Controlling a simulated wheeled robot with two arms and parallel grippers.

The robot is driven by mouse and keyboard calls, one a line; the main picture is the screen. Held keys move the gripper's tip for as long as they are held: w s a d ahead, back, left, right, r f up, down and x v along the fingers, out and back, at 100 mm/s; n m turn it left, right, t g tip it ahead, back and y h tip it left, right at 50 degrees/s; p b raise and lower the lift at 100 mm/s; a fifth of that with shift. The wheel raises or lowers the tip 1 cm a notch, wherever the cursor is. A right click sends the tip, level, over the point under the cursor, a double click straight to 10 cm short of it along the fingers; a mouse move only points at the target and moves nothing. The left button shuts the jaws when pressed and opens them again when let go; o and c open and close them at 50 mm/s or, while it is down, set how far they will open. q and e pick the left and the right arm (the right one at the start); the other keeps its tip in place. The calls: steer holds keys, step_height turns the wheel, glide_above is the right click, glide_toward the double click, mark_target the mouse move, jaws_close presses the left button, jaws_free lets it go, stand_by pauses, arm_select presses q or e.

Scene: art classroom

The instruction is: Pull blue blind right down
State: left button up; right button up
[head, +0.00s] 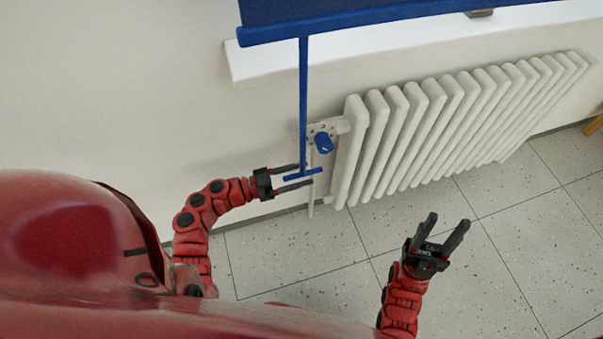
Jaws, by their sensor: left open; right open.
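The blue blind (290,12) hangs at the top of the head view, and its lower bar (370,18) is in front of the white window sill. A thin blue pull rod (303,100) hangs down from the bar and ends in a short blue crosspiece handle (303,174). My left gripper (303,177) is open, with its two fingers pointing right, one above and one below the handle in the picture. I cannot tell whether they touch it. My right gripper (448,228) is open and empty, over the floor at the lower right.
A white radiator (440,130) stands against the wall under the window sill (300,68). Its blue valve knob (323,143) is close to the rod and my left gripper. The tiled floor (530,240) is clear. A yellow wooden piece (594,124) shows at the right edge.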

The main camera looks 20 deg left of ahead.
arm_select(q)
steer(key=shift+w+d, duration=0.1)
steer(key=shift+d, duration=0.1)
jaws_close()
steer(key=shift+f, duration=0.1)
stand_by(1.3)
